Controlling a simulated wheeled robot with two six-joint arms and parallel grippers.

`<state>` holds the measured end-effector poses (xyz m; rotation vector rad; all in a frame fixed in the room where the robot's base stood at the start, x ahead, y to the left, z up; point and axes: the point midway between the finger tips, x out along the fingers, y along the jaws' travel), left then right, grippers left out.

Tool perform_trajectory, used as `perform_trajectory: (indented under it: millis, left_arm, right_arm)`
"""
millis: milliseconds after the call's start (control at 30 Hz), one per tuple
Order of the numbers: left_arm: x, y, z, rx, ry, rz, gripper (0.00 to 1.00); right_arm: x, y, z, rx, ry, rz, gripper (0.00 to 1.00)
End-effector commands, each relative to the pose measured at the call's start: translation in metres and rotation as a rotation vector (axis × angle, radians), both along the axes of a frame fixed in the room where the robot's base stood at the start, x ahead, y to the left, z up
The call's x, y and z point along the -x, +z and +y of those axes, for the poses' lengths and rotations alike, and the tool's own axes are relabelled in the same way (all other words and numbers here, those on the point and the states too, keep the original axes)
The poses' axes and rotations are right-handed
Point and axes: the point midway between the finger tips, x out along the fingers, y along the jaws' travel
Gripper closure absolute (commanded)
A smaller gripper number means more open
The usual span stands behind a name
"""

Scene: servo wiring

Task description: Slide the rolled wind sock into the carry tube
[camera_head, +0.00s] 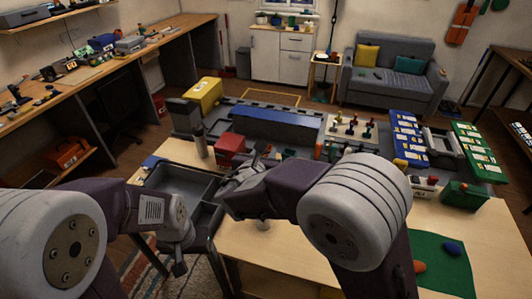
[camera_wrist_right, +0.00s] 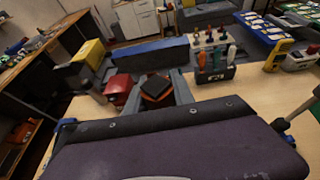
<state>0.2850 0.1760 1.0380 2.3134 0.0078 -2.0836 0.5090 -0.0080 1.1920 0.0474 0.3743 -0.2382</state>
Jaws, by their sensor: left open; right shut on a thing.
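My right gripper (camera_head: 236,184) reaches over the near part of the bench, left of the middle. In the right wrist view its jaws (camera_wrist_right: 160,92) are shut on an orange thing with a dark square top (camera_wrist_right: 156,86). I cannot tell for sure that this is the rolled wind sock. A grey upright cylinder (camera_head: 199,141) stands behind and to the left of my right gripper. It may be the carry tube; its opening is not clear. My left gripper (camera_head: 178,266) is open, low beside a dark tray, and holds nothing that I can see.
A dark bin tray (camera_head: 185,182) sits at the bench's left. A red box (camera_head: 231,147), a yellow case (camera_head: 203,93) and a long blue block (camera_head: 275,124) stand behind. A tool rack (camera_head: 350,130) and blue bins (camera_head: 409,138) are further right.

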Motion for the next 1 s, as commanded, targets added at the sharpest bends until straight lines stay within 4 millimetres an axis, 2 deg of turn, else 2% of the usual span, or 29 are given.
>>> perform_trajectory:
  millis: [1000]
  left_arm:
    - [0.000, -0.069, 0.000, 0.000, 0.000, 0.000, 0.26]
  right_arm:
    - [0.000, -0.071, 0.000, 0.000, -0.001, 0.000, 1.00]
